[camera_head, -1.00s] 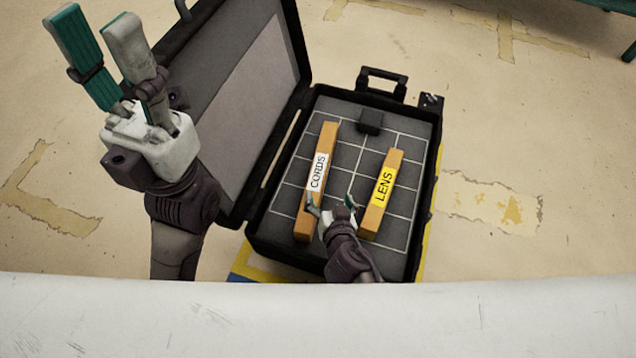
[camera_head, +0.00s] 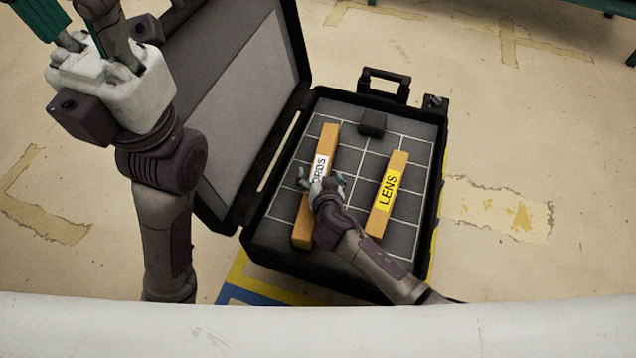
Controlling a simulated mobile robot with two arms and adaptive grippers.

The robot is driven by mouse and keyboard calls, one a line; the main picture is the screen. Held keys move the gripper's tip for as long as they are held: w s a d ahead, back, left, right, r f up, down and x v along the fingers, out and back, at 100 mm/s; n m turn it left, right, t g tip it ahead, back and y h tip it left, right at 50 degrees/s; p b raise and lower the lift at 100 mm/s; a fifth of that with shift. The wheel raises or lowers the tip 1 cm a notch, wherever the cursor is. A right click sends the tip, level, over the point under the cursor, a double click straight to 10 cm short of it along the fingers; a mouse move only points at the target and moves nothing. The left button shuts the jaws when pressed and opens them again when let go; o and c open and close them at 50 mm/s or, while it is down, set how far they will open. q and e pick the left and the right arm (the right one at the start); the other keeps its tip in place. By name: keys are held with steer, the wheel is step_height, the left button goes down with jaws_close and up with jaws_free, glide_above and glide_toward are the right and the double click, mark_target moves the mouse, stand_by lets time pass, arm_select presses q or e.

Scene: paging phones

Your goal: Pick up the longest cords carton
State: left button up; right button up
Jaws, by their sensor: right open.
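The cords carton (camera_head: 328,140) is a long orange bar with a white label, lying in the open black case. It looks longer than the orange lens carton (camera_head: 387,188) with a yellow label to its right. My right gripper (camera_head: 319,182) is open over the middle of the cords carton, with one finger at each side of it in the picture. It hides part of the carton and the first letter of its label. I cannot tell whether the fingers touch it. My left gripper (camera_head: 72,20) is at the upper left, fingers apart, tips cut off by the frame.
The black case (camera_head: 262,225) has a grey gridded floor, a raised lid (camera_head: 235,100) on the left and a handle (camera_head: 385,82) at the back. A small dark block (camera_head: 372,123) sits near its back wall. Floor to the right is clear.

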steer(key=shift+c, duration=0.2)
jaws_close()
steer(key=shift+r, duration=0.1)
stand_by(0.4)
